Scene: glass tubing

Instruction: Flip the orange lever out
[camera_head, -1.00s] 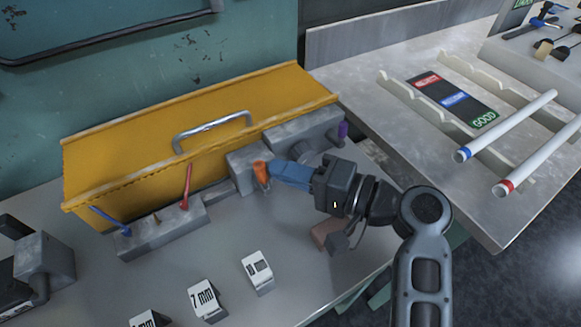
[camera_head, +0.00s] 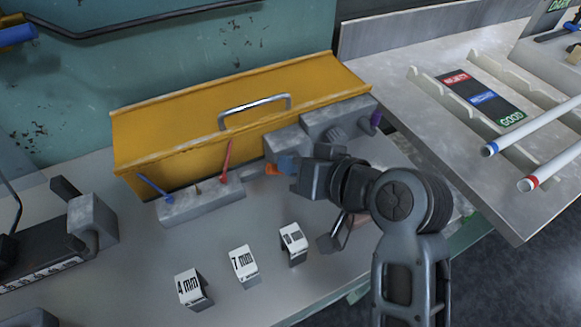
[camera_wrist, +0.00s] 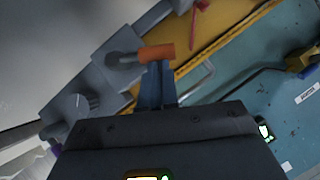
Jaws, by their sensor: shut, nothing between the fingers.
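The orange lever (camera_head: 272,170) sits at the front of a grey block (camera_head: 285,143) before the yellow case. In the wrist view the orange lever (camera_wrist: 155,53) shows as a short bar crossing just beyond my fingertips, its left end by a grey fitting. My gripper (camera_head: 284,165) has blue fingers, closed together and empty, close against the lever's right side in the head view. In the wrist view my gripper (camera_wrist: 157,66) reaches the lever's near side and seems to touch it. The fingers partly hide the lever and block in the head view.
A yellow case (camera_head: 240,120) with a metal handle stands behind the blocks. A red lever (camera_head: 226,160) and a blue lever (camera_head: 155,188) stand left of the orange one, a purple one (camera_head: 376,119) right. White size blocks (camera_head: 243,262) stand in front; bench between is clear.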

